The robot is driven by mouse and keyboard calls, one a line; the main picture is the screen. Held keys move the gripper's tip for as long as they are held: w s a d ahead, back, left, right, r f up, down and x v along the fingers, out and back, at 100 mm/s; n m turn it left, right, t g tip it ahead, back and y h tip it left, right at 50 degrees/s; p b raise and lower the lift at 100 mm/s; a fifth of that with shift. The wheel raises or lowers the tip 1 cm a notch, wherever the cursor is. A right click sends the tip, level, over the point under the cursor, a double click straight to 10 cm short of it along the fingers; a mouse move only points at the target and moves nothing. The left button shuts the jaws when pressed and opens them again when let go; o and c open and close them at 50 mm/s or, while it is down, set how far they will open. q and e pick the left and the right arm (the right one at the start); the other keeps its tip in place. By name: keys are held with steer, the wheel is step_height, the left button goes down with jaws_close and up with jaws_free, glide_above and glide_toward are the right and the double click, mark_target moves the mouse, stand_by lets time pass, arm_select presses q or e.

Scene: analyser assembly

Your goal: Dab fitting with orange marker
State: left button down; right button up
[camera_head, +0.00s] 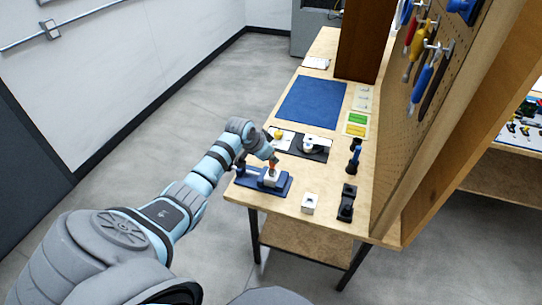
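My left gripper (269,155) is over the near end of the workbench, pointing down. It appears shut on a small orange marker (273,161), most of which the gripper hides. The marker's lower end is right at the top of a white block-like fitting (271,178); I cannot tell whether they touch. The fitting sits on a blue fixture plate (250,181) with an upright part at its left. My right gripper is not in view.
A small white block (310,203) and a black holder (347,203) stand to the right. A dark tray (318,154) with parts lies behind, then a blue mat (312,102). A pegboard (440,110) with tools walls the right side.

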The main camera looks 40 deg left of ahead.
arm_select(q)
step_height(320, 180, up, 6)
steer(key=p, duration=0.6)
steer(key=shift+r, duration=0.55)
steer(key=shift+f, duration=0.1)
steer(key=shift+f, duration=0.1)
